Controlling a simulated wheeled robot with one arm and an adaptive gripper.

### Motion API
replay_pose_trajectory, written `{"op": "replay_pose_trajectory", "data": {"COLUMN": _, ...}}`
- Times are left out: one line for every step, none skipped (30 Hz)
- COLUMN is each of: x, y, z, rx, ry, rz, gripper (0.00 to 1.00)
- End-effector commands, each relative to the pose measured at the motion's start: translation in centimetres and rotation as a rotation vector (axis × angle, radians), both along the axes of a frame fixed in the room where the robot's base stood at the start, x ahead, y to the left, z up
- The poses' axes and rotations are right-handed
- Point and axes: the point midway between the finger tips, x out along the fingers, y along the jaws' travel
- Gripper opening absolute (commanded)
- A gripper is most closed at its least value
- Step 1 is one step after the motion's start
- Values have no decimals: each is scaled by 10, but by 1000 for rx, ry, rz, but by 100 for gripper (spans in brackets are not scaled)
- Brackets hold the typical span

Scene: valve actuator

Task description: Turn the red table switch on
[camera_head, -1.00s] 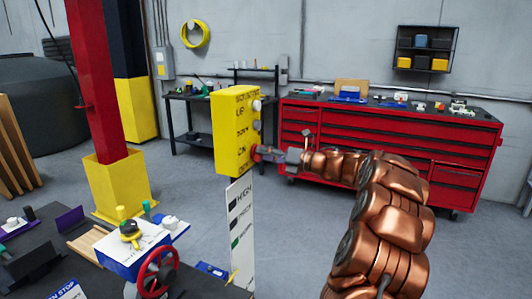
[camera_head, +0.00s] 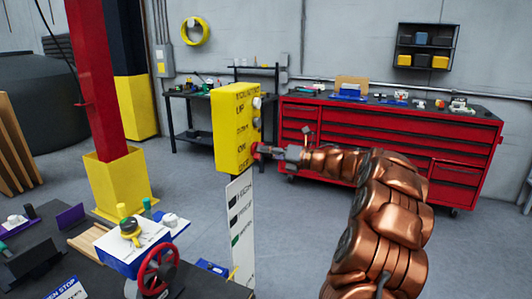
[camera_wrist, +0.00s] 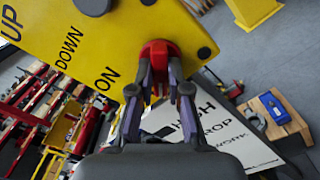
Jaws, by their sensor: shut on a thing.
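The yellow control box (camera_head: 226,135) stands mid-scene, with black lettering such as UP, DOWN and ON on its face. A red switch knob (camera_wrist: 158,49) sits on it near the word ON, seen in the wrist view. My gripper (camera_wrist: 160,75) is shut on this knob, one finger on each side, partly hiding it. In the head view my gripper (camera_head: 268,150) meets the lower right side of the box, where a bit of red shows. The switch's exact setting cannot be told.
A white sign (camera_head: 240,222) stands just below the box. A dark table (camera_head: 85,272) at lower left carries a red handwheel (camera_head: 160,268) and other fixtures. A red tool chest (camera_head: 390,142) stands behind my arm. A red post (camera_head: 98,80) rises at left.

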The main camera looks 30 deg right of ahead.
Motion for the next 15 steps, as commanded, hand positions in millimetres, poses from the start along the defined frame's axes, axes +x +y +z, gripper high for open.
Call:
{"op": "replay_pose_trajectory", "data": {"x": 0, "y": 0, "z": -1, "rx": 2, "ry": 2, "rz": -1, "gripper": 0}}
{"op": "replay_pose_trajectory", "data": {"x": 0, "y": 0, "z": -2, "rx": 4, "ry": 3, "rz": -1, "gripper": 0}}
{"op": "replay_pose_trajectory", "data": {"x": 0, "y": 0, "z": -3, "rx": 7, "ry": 6, "rz": -1, "gripper": 0}}
{"op": "replay_pose_trajectory", "data": {"x": 0, "y": 0, "z": -3, "rx": 11, "ry": 10, "rz": 0, "gripper": 0}}
{"op": "replay_pose_trajectory", "data": {"x": 0, "y": 0, "z": -4, "rx": 17, "ry": 13, "rz": -1, "gripper": 0}}
{"op": "replay_pose_trajectory", "data": {"x": 0, "y": -1, "z": -4, "rx": 25, "ry": 17, "rz": -2, "gripper": 0}}
{"op": "replay_pose_trajectory", "data": {"x": 0, "y": -1, "z": -5, "rx": 32, "ry": 22, "rz": -2, "gripper": 0}}
{"op": "replay_pose_trajectory", "data": {"x": -1, "y": -1, "z": -6, "rx": 40, "ry": 28, "rz": -3, "gripper": 0}}
{"op": "replay_pose_trajectory", "data": {"x": 0, "y": -1, "z": -6, "rx": 53, "ry": 35, "rz": -3, "gripper": 0}}
{"op": "replay_pose_trajectory", "data": {"x": 0, "y": -1, "z": -7, "rx": 63, "ry": 42, "rz": -4, "gripper": 0}}
{"op": "replay_pose_trajectory", "data": {"x": -1, "y": -2, "z": -7, "rx": 76, "ry": 49, "rz": -4, "gripper": 0}}
{"op": "replay_pose_trajectory", "data": {"x": 0, "y": -1, "z": -7, "rx": 92, "ry": 60, "rz": -3, "gripper": 0}}
{"op": "replay_pose_trajectory", "data": {"x": -1, "y": -1, "z": -7, "rx": 105, "ry": 68, "rz": -3, "gripper": 0}}
{"op": "replay_pose_trajectory", "data": {"x": -1, "y": -2, "z": -7, "rx": 120, "ry": 75, "rz": -5, "gripper": 0}}
{"op": "replay_pose_trajectory", "data": {"x": -1, "y": -1, "z": -7, "rx": 140, "ry": 89, "rz": -2, "gripper": 0}}
